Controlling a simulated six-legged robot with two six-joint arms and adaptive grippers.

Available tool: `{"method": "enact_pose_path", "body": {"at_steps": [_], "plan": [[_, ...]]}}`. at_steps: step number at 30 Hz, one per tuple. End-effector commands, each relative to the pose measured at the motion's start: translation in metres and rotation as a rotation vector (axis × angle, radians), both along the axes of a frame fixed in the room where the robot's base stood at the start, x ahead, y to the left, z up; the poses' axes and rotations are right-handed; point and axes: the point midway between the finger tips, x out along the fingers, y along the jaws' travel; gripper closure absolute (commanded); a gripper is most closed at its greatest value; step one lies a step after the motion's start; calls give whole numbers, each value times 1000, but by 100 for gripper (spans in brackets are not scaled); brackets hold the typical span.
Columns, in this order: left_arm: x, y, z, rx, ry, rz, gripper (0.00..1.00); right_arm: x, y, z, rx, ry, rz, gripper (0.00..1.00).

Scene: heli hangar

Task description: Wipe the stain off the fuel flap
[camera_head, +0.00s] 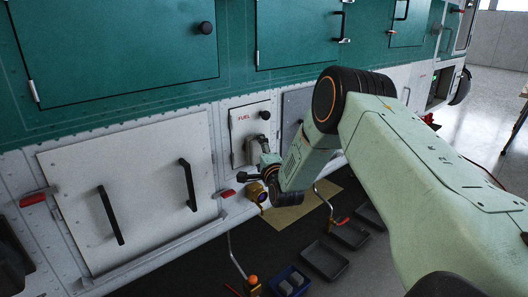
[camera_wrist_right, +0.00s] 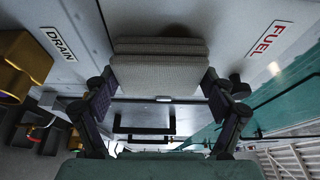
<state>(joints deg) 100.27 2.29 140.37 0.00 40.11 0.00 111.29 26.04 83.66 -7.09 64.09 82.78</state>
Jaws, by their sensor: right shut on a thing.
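The fuel flap (camera_head: 239,134) is a small pale panel with a red FUEL label and a dark knob, low on the white side of the aircraft. In the right wrist view its FUEL label (camera_wrist_right: 270,37) shows at upper right. My right gripper (camera_head: 262,157) is at the lower right part of the flap. In the wrist view its fingers are shut on a folded light grey cloth (camera_wrist_right: 160,72), held close to the white panel. I cannot tell whether the cloth touches the flap. No stain shows; the gripper and cloth cover part of the flap. My left gripper is not in view.
A brass-coloured fitting (camera_head: 259,193) sits just below the gripper, and in the wrist view at left (camera_wrist_right: 22,62). A large white panel with black handles (camera_head: 130,190) is left of the flap. Dark trays (camera_head: 325,260) and a blue bin (camera_head: 288,282) stand on the floor below.

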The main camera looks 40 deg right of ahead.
Motion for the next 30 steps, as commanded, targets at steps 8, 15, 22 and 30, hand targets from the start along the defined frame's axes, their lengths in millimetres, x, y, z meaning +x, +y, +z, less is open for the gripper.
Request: {"method": "enact_pose_path", "body": {"at_steps": [8, 15, 22, 30], "plan": [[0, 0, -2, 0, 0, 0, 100, -2, 19, 0, 0, 0, 0, 41], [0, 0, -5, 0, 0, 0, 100, -2, 28, 0, 0, 0, 2, 41], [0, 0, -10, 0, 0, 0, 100, -1, 46, 0, 0, -1, 2, 41], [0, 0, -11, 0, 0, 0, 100, -2, 55, 1, 0, -1, 1, 41]]}}
